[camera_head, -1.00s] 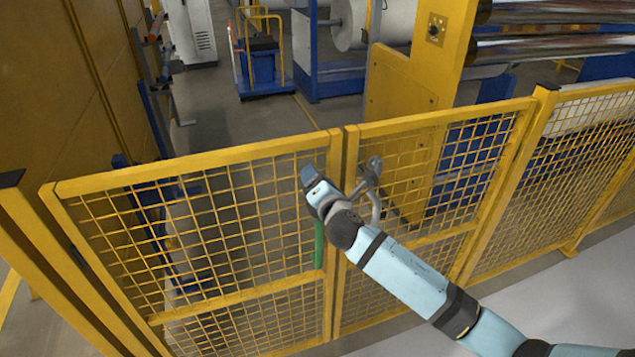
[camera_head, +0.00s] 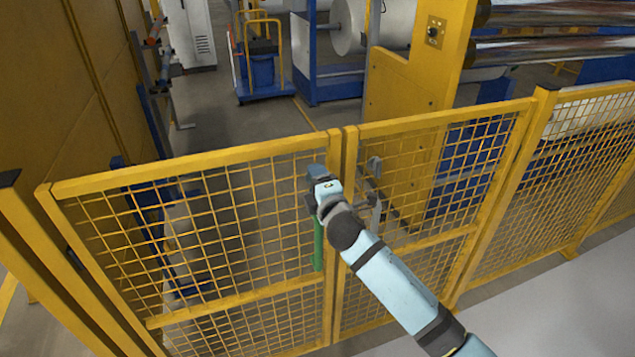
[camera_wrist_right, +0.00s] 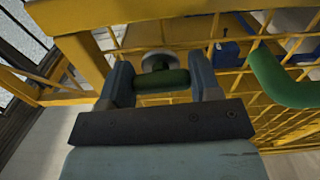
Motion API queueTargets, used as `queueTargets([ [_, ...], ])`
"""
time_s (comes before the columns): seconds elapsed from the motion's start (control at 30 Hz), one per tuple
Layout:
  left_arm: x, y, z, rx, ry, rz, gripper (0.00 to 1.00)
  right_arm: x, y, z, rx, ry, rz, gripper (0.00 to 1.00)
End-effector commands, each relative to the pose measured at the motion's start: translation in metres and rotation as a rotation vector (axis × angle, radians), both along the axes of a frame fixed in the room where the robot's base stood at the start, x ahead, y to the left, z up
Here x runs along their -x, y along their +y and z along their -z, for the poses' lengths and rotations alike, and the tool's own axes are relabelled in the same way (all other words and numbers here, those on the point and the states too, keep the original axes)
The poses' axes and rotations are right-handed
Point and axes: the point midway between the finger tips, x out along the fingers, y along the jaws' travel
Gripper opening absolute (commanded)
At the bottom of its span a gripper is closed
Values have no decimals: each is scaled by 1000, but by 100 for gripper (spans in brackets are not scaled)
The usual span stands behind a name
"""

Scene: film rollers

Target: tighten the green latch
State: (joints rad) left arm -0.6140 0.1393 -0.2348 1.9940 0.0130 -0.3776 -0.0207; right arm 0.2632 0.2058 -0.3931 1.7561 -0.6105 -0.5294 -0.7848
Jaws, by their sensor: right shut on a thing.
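The green latch (camera_wrist_right: 162,80) shows in the right wrist view as a short green bar in front of a round grey part. My right gripper (camera_wrist_right: 165,84) is shut on it, with one finger at each end of the bar. In the head view my right gripper (camera_head: 318,177) is at the yellow gate's upper edge, by the middle posts, and its arm hides the latch. A green handle (camera_head: 318,243) hangs below it on the gate; it also shows in the right wrist view (camera_wrist_right: 280,82). My left gripper is not in view.
Yellow mesh gate panels (camera_head: 190,161) run across the middle, with more fence (camera_head: 590,93) to the right. A grey curved handle (camera_head: 375,212) is on the right-hand panel, close to my right arm. Yellow and blue machinery stands behind the fence. Pale open floor (camera_head: 560,300) lies on the near side.

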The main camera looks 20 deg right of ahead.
Motion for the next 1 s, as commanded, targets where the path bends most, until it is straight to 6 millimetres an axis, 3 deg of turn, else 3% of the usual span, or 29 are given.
queueTargets([
  [0.43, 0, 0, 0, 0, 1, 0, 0, 0, 0, 0, -10, -1, 0, 34],
  [0.47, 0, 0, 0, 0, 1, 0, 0, 0, 0, 0, -10, -1, 0, 60],
  [0.57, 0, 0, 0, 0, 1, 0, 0, 0, 0, 0, -10, -1, 0, 83],
  [0.87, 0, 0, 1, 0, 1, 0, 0, 1, 0, 0, -9, 0, 0, 83],
  [1.0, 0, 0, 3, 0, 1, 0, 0, 14, -1, 2, -9, 1, 0, 83],
])
